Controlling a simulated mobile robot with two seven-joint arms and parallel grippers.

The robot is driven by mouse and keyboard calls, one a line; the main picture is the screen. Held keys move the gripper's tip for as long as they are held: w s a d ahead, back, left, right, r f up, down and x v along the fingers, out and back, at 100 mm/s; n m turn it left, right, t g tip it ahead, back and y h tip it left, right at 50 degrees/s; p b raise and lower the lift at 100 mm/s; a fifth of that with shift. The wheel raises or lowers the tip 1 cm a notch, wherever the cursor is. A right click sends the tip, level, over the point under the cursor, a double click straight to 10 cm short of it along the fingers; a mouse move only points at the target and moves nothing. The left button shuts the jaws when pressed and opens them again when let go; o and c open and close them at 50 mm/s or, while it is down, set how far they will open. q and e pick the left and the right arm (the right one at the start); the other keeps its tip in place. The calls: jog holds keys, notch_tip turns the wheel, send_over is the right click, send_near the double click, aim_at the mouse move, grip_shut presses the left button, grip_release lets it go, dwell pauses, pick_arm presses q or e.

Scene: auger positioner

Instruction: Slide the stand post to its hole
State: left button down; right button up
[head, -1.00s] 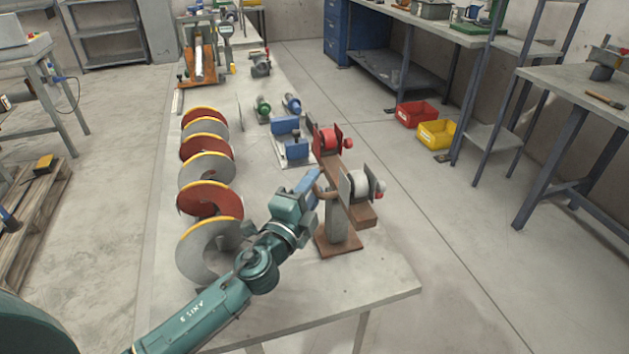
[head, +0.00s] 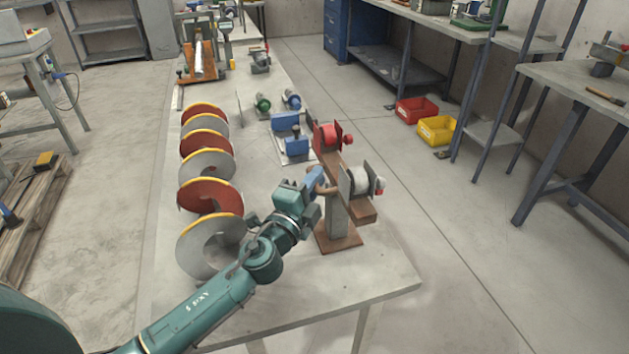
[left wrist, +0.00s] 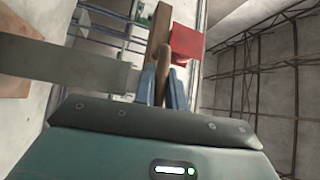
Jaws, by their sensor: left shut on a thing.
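The stand post (head: 336,213) is a grey upright on a flat brown base plate (head: 338,244) near the table's front right. It carries a brown crossbar with a red roller (head: 328,136) and a white roller (head: 359,180) between plates. My left gripper (head: 318,184) is shut on the brown curved handle at the top of the post. In the left wrist view the blue fingers (left wrist: 162,88) close around the handle (left wrist: 164,62), with the grey post (left wrist: 65,65) to the left. I cannot make out the hole. My right gripper is not in view.
A red and grey spiral auger (head: 209,200) lies along the left of the table, left of my arm. A blue clamp-like fixture (head: 291,140) stands behind the stand. Bare table top (head: 385,275) lies at the front right, near the edge.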

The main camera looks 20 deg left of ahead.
pick_arm(q)
notch_tip(320, 180, up, 5)
jog(key=p, duration=0.4)
jog(key=shift+w, duration=0.1)
jog(key=shift+r, duration=0.3)
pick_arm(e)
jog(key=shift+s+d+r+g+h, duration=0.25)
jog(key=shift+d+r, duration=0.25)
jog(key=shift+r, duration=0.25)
pick_arm(q)
jog(key=c, duration=1.5)
grip_release()
jog(key=shift+o, duration=0.2)
jog(key=shift+f, duration=0.15)
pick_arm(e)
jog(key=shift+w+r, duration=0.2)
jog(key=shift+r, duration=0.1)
